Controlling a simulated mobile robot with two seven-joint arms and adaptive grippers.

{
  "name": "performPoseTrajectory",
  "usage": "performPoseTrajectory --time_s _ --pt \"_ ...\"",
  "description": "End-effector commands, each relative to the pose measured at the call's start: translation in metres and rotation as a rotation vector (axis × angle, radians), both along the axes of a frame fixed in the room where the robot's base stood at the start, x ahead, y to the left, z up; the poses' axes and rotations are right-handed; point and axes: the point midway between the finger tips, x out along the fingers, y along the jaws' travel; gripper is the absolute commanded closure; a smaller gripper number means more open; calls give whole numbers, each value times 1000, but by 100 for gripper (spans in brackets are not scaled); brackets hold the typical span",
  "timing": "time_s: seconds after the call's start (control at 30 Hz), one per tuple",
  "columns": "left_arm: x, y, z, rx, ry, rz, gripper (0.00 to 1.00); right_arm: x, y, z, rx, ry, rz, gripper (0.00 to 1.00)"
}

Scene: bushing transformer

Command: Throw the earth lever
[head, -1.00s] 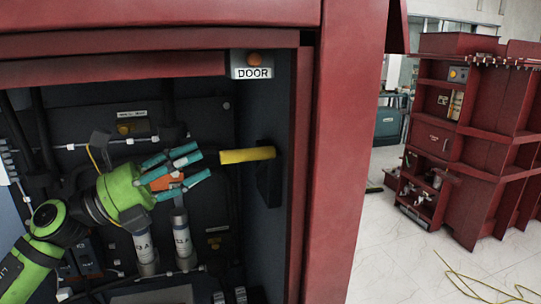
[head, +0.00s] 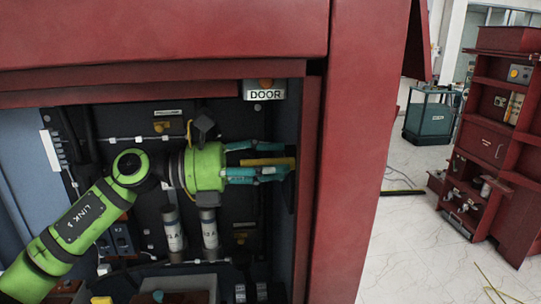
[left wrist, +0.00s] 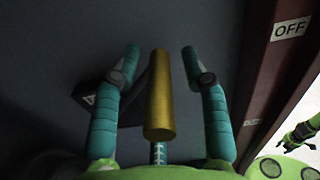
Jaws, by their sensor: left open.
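The earth lever's yellow handle (head: 268,162) sticks out from the right inner side wall of the red cabinet. In the left wrist view the handle (left wrist: 160,95) points toward the camera. My left gripper (head: 270,161) is green with teal fingers. It is open, with its fingers on either side of the handle. In the left wrist view the left gripper (left wrist: 165,65) shows gaps between the fingers and the handle on both sides. The lever's dark base is mostly hidden behind the fingers. My right gripper is not in the head view.
A "DOOR" sign (head: 265,92) hangs at the opening's upper right corner. The red cabinet post (head: 347,160) stands right of the lever. An "OFF" label (left wrist: 290,29) is on the frame in the wrist view. White cylinders (head: 172,232) stand below my arm.

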Motion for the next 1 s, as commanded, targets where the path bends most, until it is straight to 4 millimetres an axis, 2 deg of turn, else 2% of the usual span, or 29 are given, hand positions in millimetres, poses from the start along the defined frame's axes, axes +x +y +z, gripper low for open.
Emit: performPoseTrajectory --time_s 0.2,0.23,0.33,0.67,0.87,1.0 --pt "1 -1 -1 0 1 1 55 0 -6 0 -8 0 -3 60" --pt "1 -1 -1 0 1 1 59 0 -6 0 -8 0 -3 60" --pt "0 0 -1 0 1 1 99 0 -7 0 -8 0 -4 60" --pt "-1 -1 -3 0 -11 1 100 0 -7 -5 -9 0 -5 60" --pt "-7 -2 -16 13 -77 -1 100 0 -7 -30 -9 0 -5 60" --pt "-14 -3 -31 31 -168 -1 100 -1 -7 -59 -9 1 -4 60"
